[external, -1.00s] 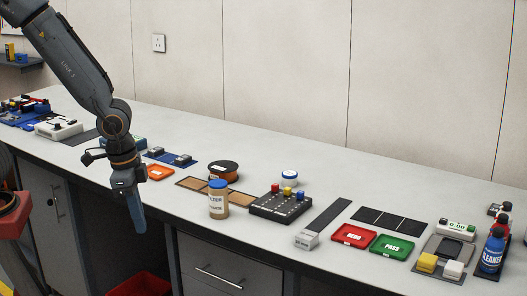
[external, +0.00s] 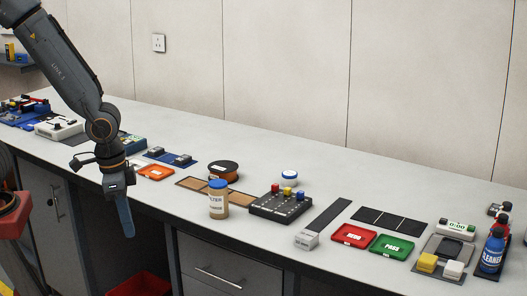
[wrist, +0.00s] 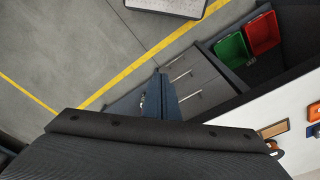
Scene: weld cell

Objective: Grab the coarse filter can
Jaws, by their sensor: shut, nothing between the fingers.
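The filter can (external: 218,200) is a tan cylinder with a blue lid and a label reading "FILTER"; the smaller print is too small to read. It stands upright on the bench near the front edge in the external view. My gripper (external: 126,220) is shut and empty. It points down at the bench's front edge, to the left of the can and apart from it. In the wrist view my gripper (wrist: 165,95) hangs over the floor and drawer fronts, and the can cannot be made out there.
Behind the can are a brown sectioned mat (external: 190,184) and an orange-black spool (external: 223,170). A black block with coloured knobs (external: 281,207) stands to its right. An orange tray (external: 156,172) lies near my gripper. Red (wrist: 263,33) and green (wrist: 232,50) bins sit below the bench.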

